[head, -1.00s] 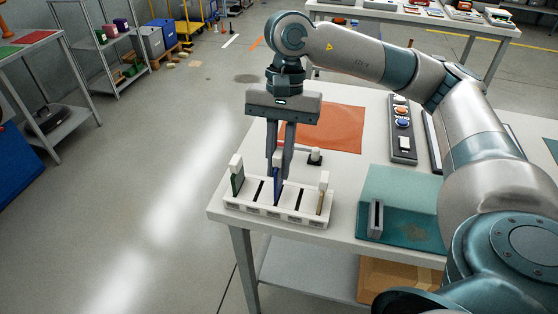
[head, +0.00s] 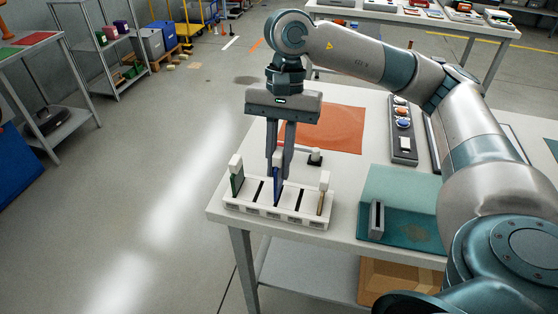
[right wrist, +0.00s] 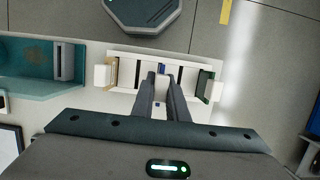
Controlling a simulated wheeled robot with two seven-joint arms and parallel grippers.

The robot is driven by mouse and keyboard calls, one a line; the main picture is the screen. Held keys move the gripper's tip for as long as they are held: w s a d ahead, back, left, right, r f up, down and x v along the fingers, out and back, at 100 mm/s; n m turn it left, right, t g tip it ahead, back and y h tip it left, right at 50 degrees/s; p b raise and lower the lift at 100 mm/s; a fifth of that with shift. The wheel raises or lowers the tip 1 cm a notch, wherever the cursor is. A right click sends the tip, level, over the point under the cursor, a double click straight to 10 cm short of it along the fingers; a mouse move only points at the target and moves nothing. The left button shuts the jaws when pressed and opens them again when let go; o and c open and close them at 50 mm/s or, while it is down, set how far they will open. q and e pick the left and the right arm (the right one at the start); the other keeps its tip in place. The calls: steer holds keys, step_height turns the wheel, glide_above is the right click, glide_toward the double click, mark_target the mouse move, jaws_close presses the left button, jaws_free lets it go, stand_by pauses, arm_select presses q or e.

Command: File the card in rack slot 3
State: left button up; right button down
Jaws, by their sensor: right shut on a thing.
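The white rack (head: 288,213) stands at the near left corner of the table, with several slots in a row. A blue card (head: 278,192) stands upright at the rack's middle slot. Its lower end meets the rack top; how deep it sits is unclear. My right gripper (head: 280,172) points straight down over the rack and is shut on the blue card. In the right wrist view, the fingertips (right wrist: 161,74) are over the rack's middle and mostly hide the card. My left gripper is not in view.
A green card (head: 237,181) and a tan card (head: 321,200), both with white tops, stand at the rack's two ends. Dark empty slots flank the blue card. A teal mat (head: 396,190) with a grey slotted block (head: 376,219) lies right. An orange mat (head: 335,127) lies behind.

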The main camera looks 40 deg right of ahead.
mark_target(278, 175)
steer(key=shift+b, duration=0.65)
stand_by(0.9)
steer(key=shift+f+b, duration=1.35)
steer(key=shift+b, duration=0.1)
steer(key=shift+s+f+b, duration=0.15)
steer(key=shift+f+b, duration=0.3)
steer(key=shift+b, duration=0.05)
steer(key=shift+d+f, duration=0.1)
steer(key=shift+f, duration=0.1)
steer(key=c, duration=1.7)
jaws_free()
steer(key=shift+w+f, duration=0.1)
steer(key=shift+w, duration=0.15)
steer(key=shift+o, duration=0.2)
steer(key=shift+s+r, duration=0.15)
steer(key=shift+r, duration=0.05)
steer(key=shift+r, duration=0.1)
